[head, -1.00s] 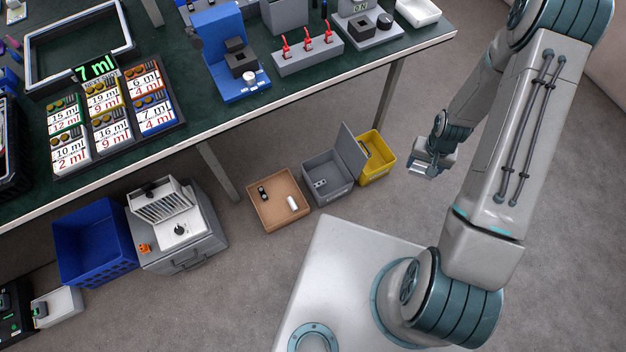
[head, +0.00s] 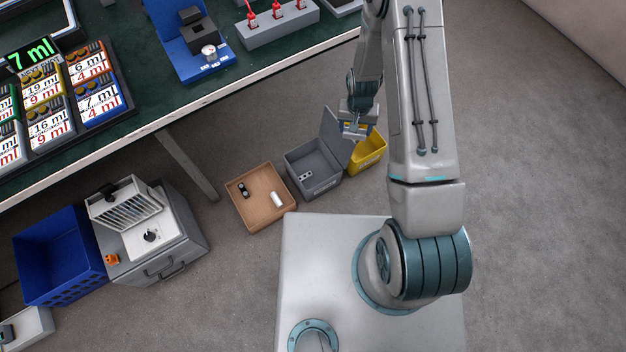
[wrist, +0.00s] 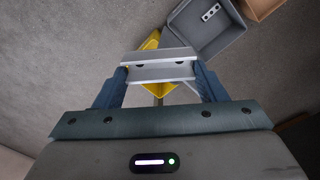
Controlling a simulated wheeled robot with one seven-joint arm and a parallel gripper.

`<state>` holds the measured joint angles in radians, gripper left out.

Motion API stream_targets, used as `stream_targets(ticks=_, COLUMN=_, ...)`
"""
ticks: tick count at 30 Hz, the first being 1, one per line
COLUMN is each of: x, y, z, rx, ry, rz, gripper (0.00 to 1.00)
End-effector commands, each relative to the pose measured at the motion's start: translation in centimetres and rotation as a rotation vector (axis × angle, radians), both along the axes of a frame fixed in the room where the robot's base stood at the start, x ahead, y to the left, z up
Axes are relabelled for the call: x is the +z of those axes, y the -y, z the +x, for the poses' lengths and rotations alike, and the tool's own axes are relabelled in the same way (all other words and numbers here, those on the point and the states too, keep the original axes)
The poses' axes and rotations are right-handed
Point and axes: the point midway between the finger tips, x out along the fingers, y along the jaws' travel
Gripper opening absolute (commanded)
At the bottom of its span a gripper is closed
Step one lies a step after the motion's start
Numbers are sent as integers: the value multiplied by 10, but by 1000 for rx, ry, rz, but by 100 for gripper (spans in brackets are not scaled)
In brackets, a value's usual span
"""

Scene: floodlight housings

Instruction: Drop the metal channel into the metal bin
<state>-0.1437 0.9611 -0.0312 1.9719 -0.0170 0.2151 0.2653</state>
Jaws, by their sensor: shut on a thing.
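My gripper (wrist: 160,74) is shut on the metal channel (wrist: 158,55), a short pale silver piece held crosswise between the two blue fingers in the wrist view. In the head view my gripper (head: 354,124) hangs near the raised lid of the grey bin and the yellow bin, above floor level. The grey bin (head: 322,187), which looks like the metal bin, stands open on the floor with its lid up on the right side. A small silver piece with holes lies inside it. The grey bin also shows in the wrist view (wrist: 188,32), ahead and right of the channel.
A yellow bin (head: 374,160) stands right of the grey bin, partly hidden by my arm; the channel overlaps it in the wrist view (wrist: 150,45). A brown box (head: 263,222) with a dark and a white item stands left. The green workbench (head: 240,92) edge runs behind.

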Motion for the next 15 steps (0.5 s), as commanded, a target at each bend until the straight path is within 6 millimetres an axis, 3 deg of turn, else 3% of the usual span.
stream_targets(ticks=1, x=-28, y=-6, z=5, rx=-10, ry=0, rz=-1, gripper=42)
stream_targets(ticks=15, x=-147, y=-62, z=40, rx=-122, ry=7, rz=6, gripper=42)
